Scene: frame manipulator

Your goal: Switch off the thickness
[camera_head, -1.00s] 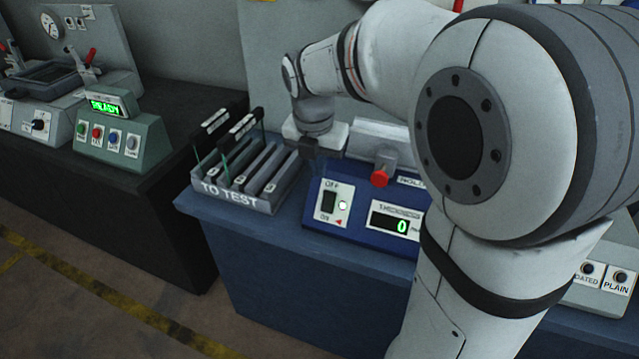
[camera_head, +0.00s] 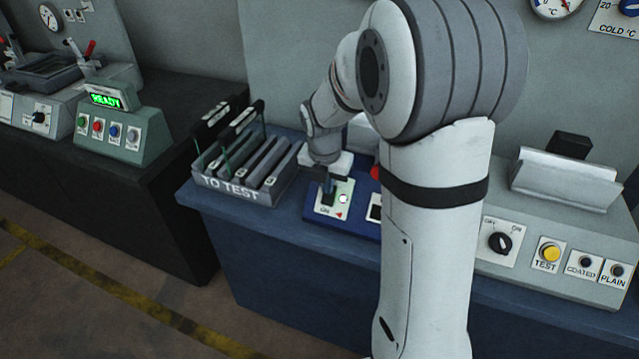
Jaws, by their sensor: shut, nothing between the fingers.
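The thickness gauge (camera_head: 365,228) is a blue box on the blue bench, and my arm hides much of it. Its white switch plate (camera_head: 342,201) shows a lit white lamp (camera_head: 344,198), the word ON and a red mark. My gripper (camera_head: 327,196) is shut and empty, pointing down right over the switch on that plate. It covers the switch and the OFF label, so I cannot tell the switch's position or whether the fingers touch it. The numeric display is mostly behind my arm, with only its left edge showing.
A TO TEST rack (camera_head: 235,187) with dark panels stands left of the gauge. A grey tester (camera_head: 560,225) with a knob and yellow TEST button is at the right. A green READY box (camera_head: 120,125) is on the dark bench at the left.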

